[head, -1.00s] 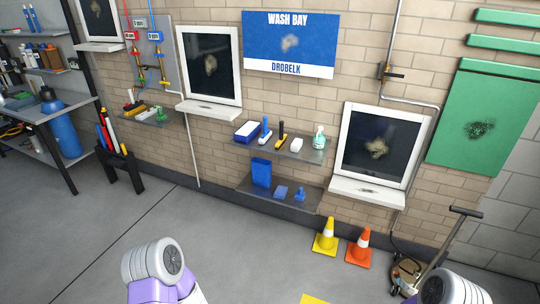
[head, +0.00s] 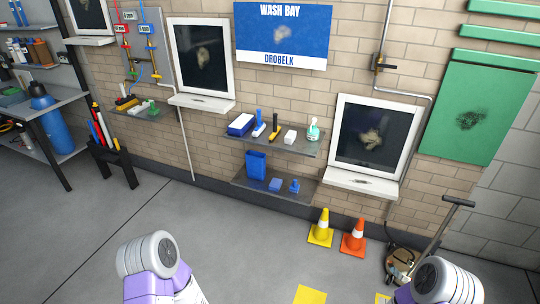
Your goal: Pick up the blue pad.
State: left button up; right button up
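A small blue block that looks like the pad (head: 275,184) lies on the lower grey wall shelf (head: 250,186). It sits between a taller upright blue container (head: 256,163) on its left and a small blue knobbed item (head: 294,186) on its right. Nothing covers it from this view. Parts of my two arms show at the bottom left and bottom right, well short of the shelf. Neither of my grippers is in view.
An upper shelf (head: 298,147) above holds a blue and white box (head: 241,124), brushes, a white block and a spray bottle (head: 313,129). A yellow cone (head: 320,230) and an orange cone (head: 354,239) stand right of the shelves. The floor before the shelves is clear.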

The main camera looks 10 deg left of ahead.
aim_at(295, 188)
jog(key=z, duration=0.4)
jog(key=i, duration=2.85)
jog(key=u, duration=0.55)
